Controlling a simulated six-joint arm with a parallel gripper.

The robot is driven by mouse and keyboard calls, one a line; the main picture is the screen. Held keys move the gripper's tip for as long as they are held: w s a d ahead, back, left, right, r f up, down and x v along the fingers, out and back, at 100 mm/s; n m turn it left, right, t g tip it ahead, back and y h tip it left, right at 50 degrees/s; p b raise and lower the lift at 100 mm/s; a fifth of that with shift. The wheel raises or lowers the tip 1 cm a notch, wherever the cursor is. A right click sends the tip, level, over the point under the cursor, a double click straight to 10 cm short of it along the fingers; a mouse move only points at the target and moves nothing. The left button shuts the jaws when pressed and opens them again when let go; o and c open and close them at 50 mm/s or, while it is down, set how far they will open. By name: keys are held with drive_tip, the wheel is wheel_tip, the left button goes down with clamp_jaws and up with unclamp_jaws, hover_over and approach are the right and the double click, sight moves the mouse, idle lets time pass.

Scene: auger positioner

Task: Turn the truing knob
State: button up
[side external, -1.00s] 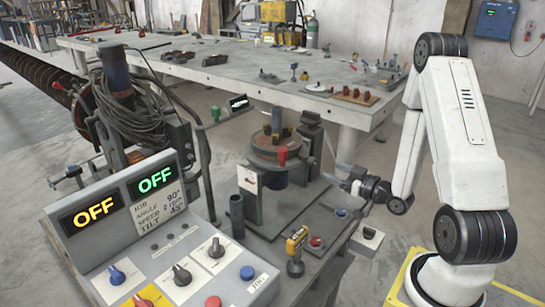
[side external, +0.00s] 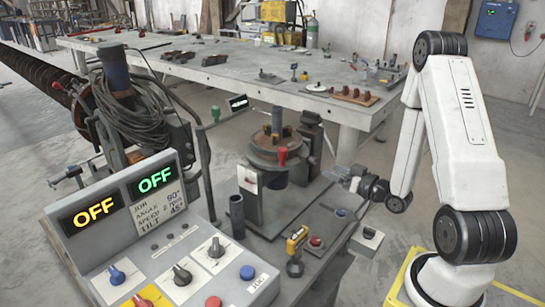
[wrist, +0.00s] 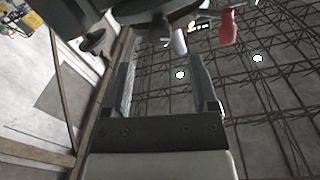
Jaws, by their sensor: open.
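The positioner's round brown table (side external: 262,158) stands on the bench in the middle of the side view, with a red-handled lever (side external: 282,156) at its edge. My gripper (side external: 330,174) is right of the positioner, apart from it. In the wrist view, my gripper (wrist: 160,68) has its two fingers apart with nothing between them. Beyond the fingertips are a grey-tipped handle (wrist: 179,42), a red handle (wrist: 228,27) and a dark knob (wrist: 92,40) under a dark round body. I cannot tell which of these is the truing knob.
A yellow-and-black tool (side external: 297,240) and a red button (side external: 316,242) are on the bench's near right. A long grey table (side external: 210,68) lies behind.

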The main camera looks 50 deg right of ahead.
sight(316, 163)
drive_tip(key=shift+w+d, duration=0.15)
drive_tip(key=shift+w, duration=3.7)
clamp_jaws()
drive_tip(key=shift+n, duration=0.3)
drive_tip(key=shift+n, duration=2)
